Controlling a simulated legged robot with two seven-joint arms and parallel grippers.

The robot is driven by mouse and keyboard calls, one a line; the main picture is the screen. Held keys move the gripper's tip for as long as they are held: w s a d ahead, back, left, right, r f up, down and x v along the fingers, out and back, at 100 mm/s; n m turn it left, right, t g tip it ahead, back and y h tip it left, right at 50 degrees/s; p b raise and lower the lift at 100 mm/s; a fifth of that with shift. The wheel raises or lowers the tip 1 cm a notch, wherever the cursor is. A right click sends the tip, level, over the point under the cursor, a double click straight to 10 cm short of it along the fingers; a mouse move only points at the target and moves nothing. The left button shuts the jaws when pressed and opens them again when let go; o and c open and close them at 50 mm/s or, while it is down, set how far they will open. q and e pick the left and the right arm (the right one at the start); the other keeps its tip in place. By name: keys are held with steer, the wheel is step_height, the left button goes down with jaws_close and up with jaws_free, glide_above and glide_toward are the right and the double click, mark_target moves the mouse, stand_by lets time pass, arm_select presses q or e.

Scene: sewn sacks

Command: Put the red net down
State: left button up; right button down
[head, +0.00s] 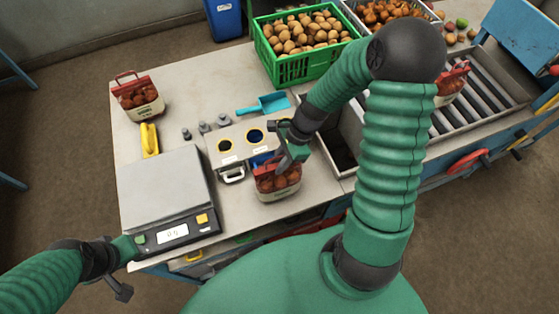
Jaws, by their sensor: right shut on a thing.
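My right gripper (287,150) is shut on the top of a red net (278,184) with a pale label band. The net hangs upright below the jaws at the table's front part, just in front of the grey box with two round holes (241,142). I cannot tell whether its bottom touches the table. A similar red net (138,97) stands at the table's back left corner, and another (452,82) is partly behind my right arm. My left gripper (118,286) is low at the left, beside the scale; its jaws are too unclear to read.
A scale (165,190) fills the table's front left. A yellow-handled tool (149,139), small weights (204,127) and a blue scoop (265,104) lie behind. A green crate of potatoes (298,68) stands at the back. The table (185,85) is bare at back left.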

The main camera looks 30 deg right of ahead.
steer(key=c, duration=1.5)
jaws_free()
steer(key=shift+a, duration=0.15)
steer(key=shift+c, duration=0.2)
arm_select(q)
steer(key=shift+s+a+f, duration=0.1)
steer(key=shift+a, duration=0.25)
arm_select(e)
steer(key=shift+o, duration=1.1)
steer(key=shift+a, duration=0.15)
steer(key=shift+r, duration=0.1)
steer(key=b+v, duration=0.2)
steer(key=v, duration=1)
arm_select(q)
steer(key=shift+s+a+f, duration=0.1)
steer(key=shift+s+f, duration=0.05)
steer(key=shift+f, duration=0.8)
arm_select(e)
steer(key=s+a+f+n+h, duration=0.1)
steer(key=a+n, duration=0.4)
steer(key=n, duration=0.5)
steer(key=s+a+f+n+t+h, duration=0.1)
steer(key=a+n, duration=0.4)
steer(key=n, duration=0.5)
step_height(320, 180, down, 3)
steer(key=shift+s+r+n+t+h, duration=0.15)
steer(key=shift+s+n+t+h, duration=0.2)
steer(key=shift+s+h, duration=0.7)
